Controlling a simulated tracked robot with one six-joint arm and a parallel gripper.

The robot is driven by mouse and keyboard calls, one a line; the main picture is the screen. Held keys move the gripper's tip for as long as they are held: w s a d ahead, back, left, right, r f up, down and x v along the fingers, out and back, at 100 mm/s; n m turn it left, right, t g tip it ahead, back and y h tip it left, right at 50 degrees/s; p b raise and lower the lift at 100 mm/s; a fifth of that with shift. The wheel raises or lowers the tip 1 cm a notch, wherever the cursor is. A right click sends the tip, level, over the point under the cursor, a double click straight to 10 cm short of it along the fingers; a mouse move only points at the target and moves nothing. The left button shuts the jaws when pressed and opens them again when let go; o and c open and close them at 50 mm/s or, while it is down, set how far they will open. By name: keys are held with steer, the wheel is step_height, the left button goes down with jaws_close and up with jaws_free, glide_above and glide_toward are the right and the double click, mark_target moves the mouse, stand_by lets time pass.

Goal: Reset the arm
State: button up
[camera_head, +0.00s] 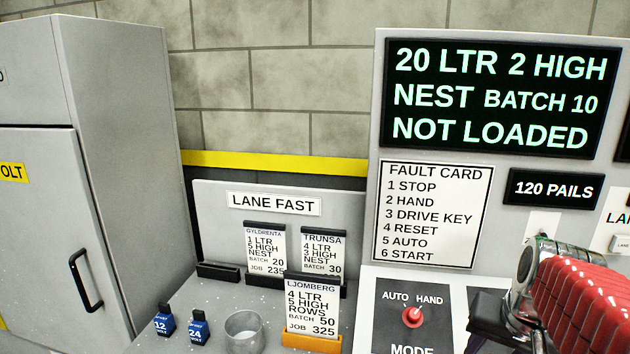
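My gripper (505,318) shows only in part at the lower right, as dark and shiny metal below a red ribbed cover. Its fingertips are cut off or hidden, so I cannot tell whether it is open or shut. It is in front of the control panel, to the right of the red AUTO/HAND mode knob (413,316). The knob's pointer is too small to read surely. The fault card (433,215) lists stop, hand, drive key, reset, auto and start. The display (494,97) reads "20 LTR 2 HIGH NEST BATCH 10 NOT LOADED". A small sign (553,189) reads "120 PAILS".
A grey cabinet (130,150) stands at the left.

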steer(key=s+a+n+t, duration=0.1)
steer(key=s+a+n, duration=0.2)
steer(key=a, duration=0.6)
steer(key=s+a+n+t+y, duration=0.1)
steer(key=s+a+n, duration=0.1)
steer(key=a, duration=0.6)
steer(key=shift+s+a+f+n, duration=0.4)
steer(key=shift+n, duration=0.5)
steer(key=w+d+r, duration=0.2)
steer(key=w+d, duration=0.2)
steer(key=d, duration=0.6)
steer(key=w+d+r+m, duration=0.1)
steer(key=w+d+r, duration=0.2)
steer(key=d, duration=0.7)
steer(key=w+d+r+m+g+h, duration=0.1)
steer(key=w+d+r, duration=0.2)
steer(key=d, duration=0.8)
steer(key=shift+w+r, duration=0.2)
steer(key=shift+w, duration=0.75)
